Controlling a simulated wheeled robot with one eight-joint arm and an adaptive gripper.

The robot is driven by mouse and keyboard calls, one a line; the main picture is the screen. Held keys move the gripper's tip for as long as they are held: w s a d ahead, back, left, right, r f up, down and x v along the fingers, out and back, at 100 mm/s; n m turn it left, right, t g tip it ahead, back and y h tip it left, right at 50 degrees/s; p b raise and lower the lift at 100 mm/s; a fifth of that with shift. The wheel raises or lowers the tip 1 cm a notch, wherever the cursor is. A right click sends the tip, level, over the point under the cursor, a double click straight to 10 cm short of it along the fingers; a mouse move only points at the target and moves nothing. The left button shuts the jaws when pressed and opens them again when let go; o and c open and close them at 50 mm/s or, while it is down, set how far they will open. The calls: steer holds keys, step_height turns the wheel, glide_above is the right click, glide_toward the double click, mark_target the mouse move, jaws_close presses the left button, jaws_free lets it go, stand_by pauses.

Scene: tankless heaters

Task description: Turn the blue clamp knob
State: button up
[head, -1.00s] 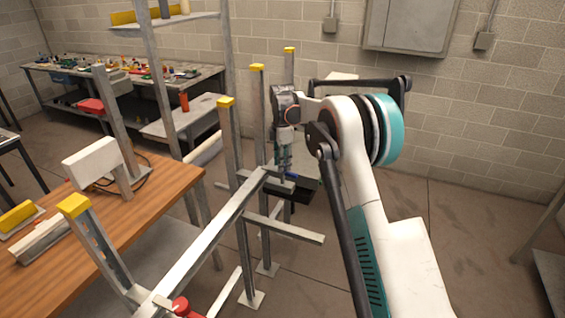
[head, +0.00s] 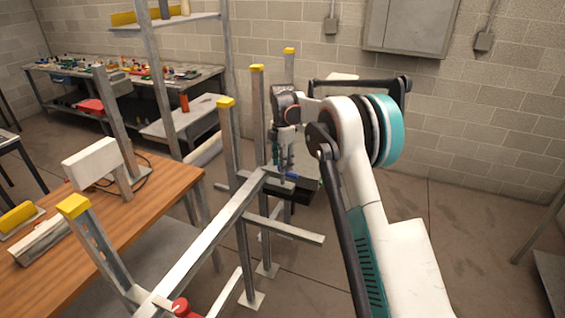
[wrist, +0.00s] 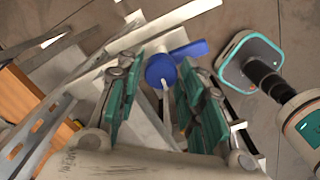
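The blue clamp knob (head: 291,176) shows as a small blue spot at the far end of the metal rail frame, just below my gripper (head: 284,160). In the wrist view the blue knob (wrist: 161,70) has a round hub and a lever reaching to the right. My gripper (wrist: 162,78) is open there, with one teal-padded finger on each side of the round hub. I see a gap on the left of the hub; on the right I cannot tell whether finger and knob touch.
A red knob (head: 183,308) sits at the rail's near end. Upright posts with yellow caps (head: 226,102) stand close left of my arm. A wooden table (head: 150,205) is at the left. The floor to the right is mostly clear.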

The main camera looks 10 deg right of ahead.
steer(key=shift+o, duration=0.3)
step_height(320, 180, up, 12)
stand_by(0.6)
steer(key=s+r+m+t+b, duration=0.25)
steer(key=s+m, duration=0.25)
steer(key=s, duration=0.6)
steer(key=s+r+m+t+b, duration=0.1)
steer(key=s+r+m+b, duration=0.4)
steer(key=s, duration=0.7)
steer(key=s+f+m+t+b, duration=0.2)
steer(key=s+f+m, duration=0.3)
steer(key=s+f, duration=0.4)
steer(key=s+f+m+t+b, duration=0.1)
steer(key=s+f+m, duration=0.5)
steer(key=s, duration=0.9)
step_height(320, 180, down, 3)
steer(key=shift+s+t+b, duration=0.15)
steer(key=shift+t+b, duration=0.2)
steer(key=shift+b, duration=0.25)
